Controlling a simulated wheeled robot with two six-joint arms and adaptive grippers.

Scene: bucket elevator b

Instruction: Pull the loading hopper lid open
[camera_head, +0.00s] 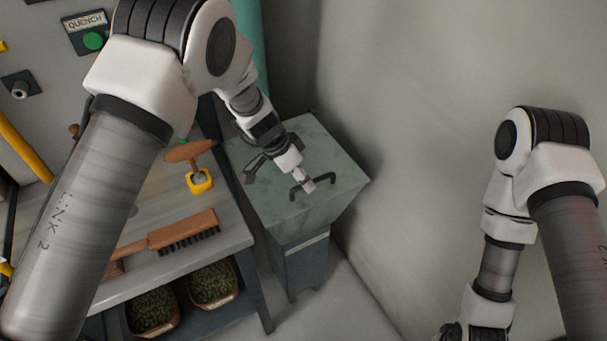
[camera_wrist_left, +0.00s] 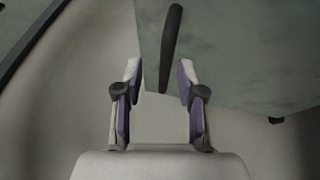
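The loading hopper (camera_head: 300,235) stands against the wall, right of the workbench. Its grey-green lid (camera_head: 335,165) looks shut and carries a dark bar handle (camera_head: 298,191). My left gripper (camera_head: 307,184) is over the lid at this handle. In the left wrist view, my left gripper (camera_wrist_left: 160,75) is open.
The workbench (camera_head: 215,240) left of the hopper holds a wooden brush (camera_head: 185,232) and a yellow holder with a wooden-handled tool (camera_head: 199,180). Two bins (camera_head: 212,285) with green contents sit below. The wall (camera_head: 440,60) is close right of the hopper.

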